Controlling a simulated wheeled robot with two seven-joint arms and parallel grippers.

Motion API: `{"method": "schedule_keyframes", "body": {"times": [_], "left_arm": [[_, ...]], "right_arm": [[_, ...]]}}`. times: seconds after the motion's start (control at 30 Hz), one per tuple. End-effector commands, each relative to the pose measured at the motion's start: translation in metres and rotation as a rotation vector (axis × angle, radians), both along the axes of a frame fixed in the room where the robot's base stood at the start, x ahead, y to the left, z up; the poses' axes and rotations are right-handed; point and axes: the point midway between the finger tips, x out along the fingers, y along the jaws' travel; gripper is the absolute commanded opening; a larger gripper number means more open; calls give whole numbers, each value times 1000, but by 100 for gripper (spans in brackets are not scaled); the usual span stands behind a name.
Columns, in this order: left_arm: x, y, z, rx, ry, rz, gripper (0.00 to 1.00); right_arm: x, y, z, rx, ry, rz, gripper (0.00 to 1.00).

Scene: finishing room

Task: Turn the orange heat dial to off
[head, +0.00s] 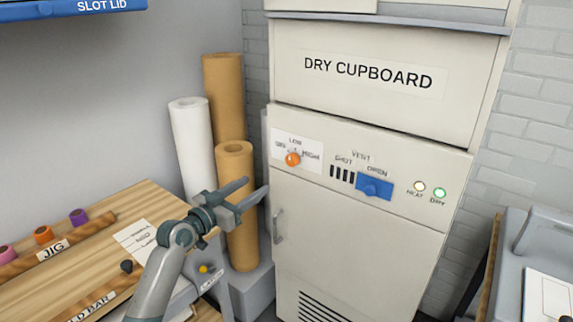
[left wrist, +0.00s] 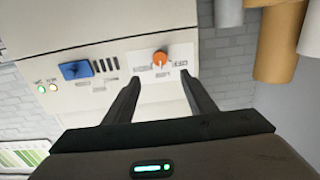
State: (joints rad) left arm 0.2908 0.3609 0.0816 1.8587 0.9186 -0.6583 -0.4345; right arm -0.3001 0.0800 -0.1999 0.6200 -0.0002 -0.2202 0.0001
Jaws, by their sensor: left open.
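The orange heat dial (head: 292,159) sits on a white plate marked OFF, LOW and HIGH, on the front of the dry cupboard (head: 360,222). My left gripper (head: 257,188) is open and empty, in front of the cupboard and a little below and left of the dial in the head view. In the left wrist view, which is upside down, the dial (left wrist: 160,57) shows beyond and between the open fingertips (left wrist: 160,80), apart from both. A pale mark on the dial seems to point towards LOW, but it is small. My right gripper is not in view.
Right of the dial are a blue vent slider (head: 374,186) near OPEN and the HEAT (head: 419,187) and DRY (head: 438,193) lamps. A door handle (head: 278,226) sticks out below. Paper rolls (head: 236,190) stand left of the cupboard, behind my gripper. A wooden bench (head: 95,222) is at left.

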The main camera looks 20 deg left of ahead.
Motion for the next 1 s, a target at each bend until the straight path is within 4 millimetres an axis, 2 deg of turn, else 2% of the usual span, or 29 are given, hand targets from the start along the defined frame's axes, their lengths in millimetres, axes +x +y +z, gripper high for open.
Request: {"method": "schedule_keyframes", "body": {"times": [0.17,0.7,1.0], "left_arm": [[20,-8,3,-3,-1,-1,51],[105,-39,3,-2,1,-1,51],[141,-52,1,-1,0,-1,51]], "right_arm": [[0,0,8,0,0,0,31],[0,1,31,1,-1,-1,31],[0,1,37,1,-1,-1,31]]}}
